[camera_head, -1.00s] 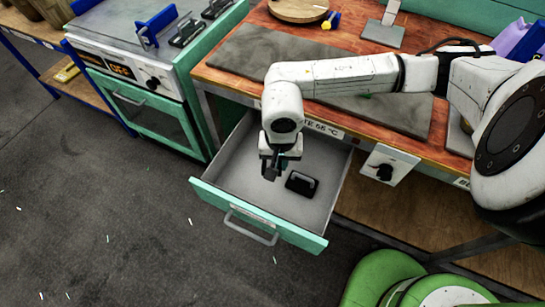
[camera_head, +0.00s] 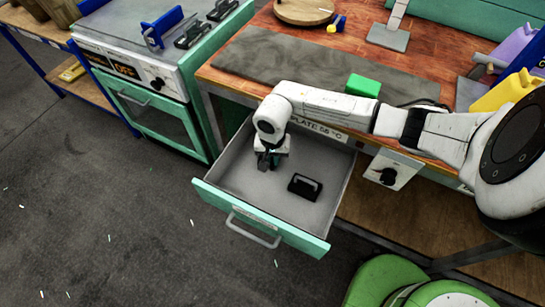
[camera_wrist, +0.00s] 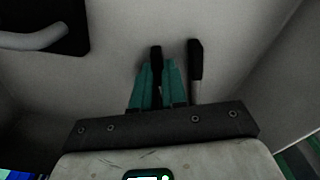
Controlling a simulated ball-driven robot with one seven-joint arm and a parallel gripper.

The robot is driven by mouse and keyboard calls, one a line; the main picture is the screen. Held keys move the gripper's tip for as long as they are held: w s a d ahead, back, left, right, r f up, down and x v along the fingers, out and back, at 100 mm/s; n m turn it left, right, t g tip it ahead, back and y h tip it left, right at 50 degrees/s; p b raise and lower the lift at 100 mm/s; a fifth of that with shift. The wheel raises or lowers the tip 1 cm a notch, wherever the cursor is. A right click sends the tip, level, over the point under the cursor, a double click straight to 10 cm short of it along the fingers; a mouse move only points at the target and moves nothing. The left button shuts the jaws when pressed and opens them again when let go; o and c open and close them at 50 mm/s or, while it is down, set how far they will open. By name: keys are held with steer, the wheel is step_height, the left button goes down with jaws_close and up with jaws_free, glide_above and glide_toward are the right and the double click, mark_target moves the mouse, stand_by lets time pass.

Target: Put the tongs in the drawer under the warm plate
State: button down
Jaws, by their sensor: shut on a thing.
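The drawer (camera_head: 262,224), with a teal front, stands pulled out under the bench that carries the grey warm plate (camera_head: 285,52) and a "PLATE 55 °C" label. My gripper (camera_head: 268,163) points down inside the drawer, towards its back left. In the wrist view its teal fingers (camera_wrist: 158,78) are shut on a dark, slim piece of the tongs (camera_wrist: 155,58). A second dark leg (camera_wrist: 195,62) shows just right of the fingers. The tongs are mostly hidden in the head view. I cannot tell whether they touch the drawer floor.
A black block with a handle (camera_head: 304,187) lies in the drawer right of my gripper; it also shows in the wrist view (camera_wrist: 40,28). A green block (camera_head: 363,85) is on the bench. A teal oven unit (camera_head: 150,105) stands left. A control box (camera_head: 393,169) is right of the drawer.

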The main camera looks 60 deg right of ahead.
steer(key=c, duration=1.6)
jaws_free()
steer(key=shift+f, duration=0.1)
steer(key=shift+c, duration=0.2)
steer(key=o, duration=0.5)
steer(key=r, duration=1.2)
steer(key=shift+s+a+r+p, duration=0.1)
steer(key=shift+a+r+p, duration=0.1)
steer(key=shift+a+p, duration=0.1)
